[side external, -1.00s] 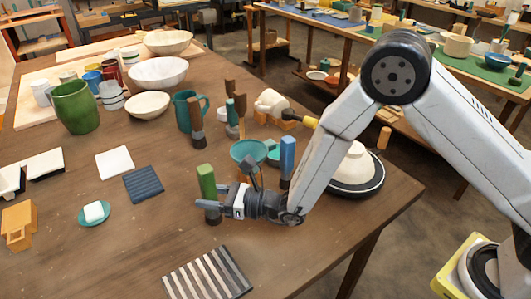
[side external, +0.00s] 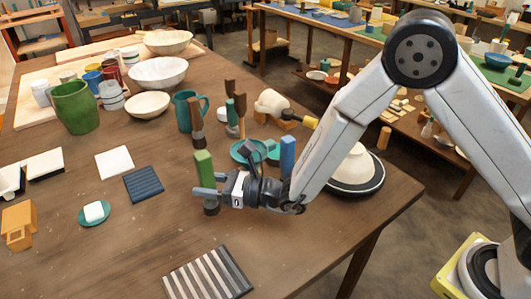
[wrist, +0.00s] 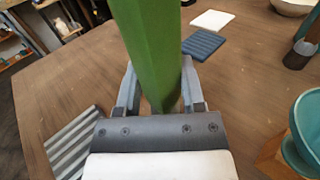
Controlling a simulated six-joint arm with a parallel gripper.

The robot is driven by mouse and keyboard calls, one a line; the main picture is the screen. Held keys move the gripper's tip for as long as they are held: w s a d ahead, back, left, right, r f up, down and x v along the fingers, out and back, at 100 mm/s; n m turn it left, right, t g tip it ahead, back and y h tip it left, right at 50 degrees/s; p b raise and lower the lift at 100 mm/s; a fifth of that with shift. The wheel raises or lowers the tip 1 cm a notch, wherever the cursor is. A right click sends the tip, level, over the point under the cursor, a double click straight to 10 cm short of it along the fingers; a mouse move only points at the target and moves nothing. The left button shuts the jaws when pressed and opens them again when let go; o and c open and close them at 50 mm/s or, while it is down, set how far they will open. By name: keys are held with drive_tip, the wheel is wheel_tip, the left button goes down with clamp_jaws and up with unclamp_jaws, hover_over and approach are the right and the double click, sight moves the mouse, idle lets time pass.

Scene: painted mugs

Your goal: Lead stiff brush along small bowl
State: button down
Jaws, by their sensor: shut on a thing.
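A brush with a green handle (side external: 204,166) stands upright in my gripper (side external: 208,192), its dark bristles (side external: 211,209) pointing down. My gripper is shut on its handle, which also fills the middle of the wrist view (wrist: 150,45). The bristle end is hidden in the wrist view. A small teal bowl (side external: 240,150) is behind my gripper, partly covered by it. In the wrist view the bowl (wrist: 308,125) is at the right edge on a wooden stand, apart from the brush.
A blue-handled brush (side external: 287,155) stands close to my wrist. Brown-handled brushes (side external: 196,120) and a teal mug (side external: 184,108) stand behind. A striped block (side external: 208,275) lies in front.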

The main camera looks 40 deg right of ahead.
drive_tip(key=shift+r, duration=0.9)
drive_tip(key=shift+w+d+r, duration=0.1)
drive_tip(key=shift+d+r, duration=0.15)
drive_tip(key=shift+d, duration=0.15)
drive_tip(key=s+d+r, duration=0.1)
drive_tip(key=d+r, duration=0.3)
drive_tip(key=d, duration=0.5)
drive_tip(key=d+r, duration=0.5)
drive_tip(key=d, duration=0.5)
drive_tip(key=d+f+m+t+h, duration=0.1)
drive_tip(key=d+m+t+h, duration=0.3)
drive_tip(key=d, duration=1.2)
drive_tip(key=m+h, duration=0.1)
drive_tip(key=h, duration=0.2)
drive_tip(key=shift+s+d+f+m+h, duration=0.3)
drive_tip(key=shift+s+d+f, duration=0.05)
drive_tip(key=shift+d+f, duration=0.05)
drive_tip(key=shift+w+r, duration=0.1)
drive_tip(key=shift+r, duration=0.05)
